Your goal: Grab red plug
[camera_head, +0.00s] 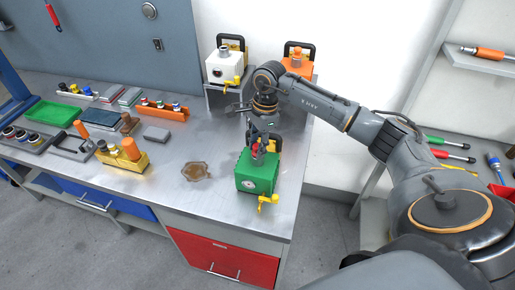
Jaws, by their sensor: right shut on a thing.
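My right gripper (258,150) reaches down over the green box (257,181) near the right end of the grey workbench. It is shut on a small red plug (256,147) at the top of that box. The fingers hide much of the plug, and I cannot tell whether it still sits in the box or is lifted clear. The green box has a round mark and a yellow tap-like fitting (267,203) on its front. My left gripper is not in view.
A white box (222,66) and an orange box (297,63) stand on a raised stand behind. An orange rack (160,109), green tray (52,115) and yellow holder (125,158) are at left. A brown stain (196,171) lies on the bench (215,140), which is otherwise clear there.

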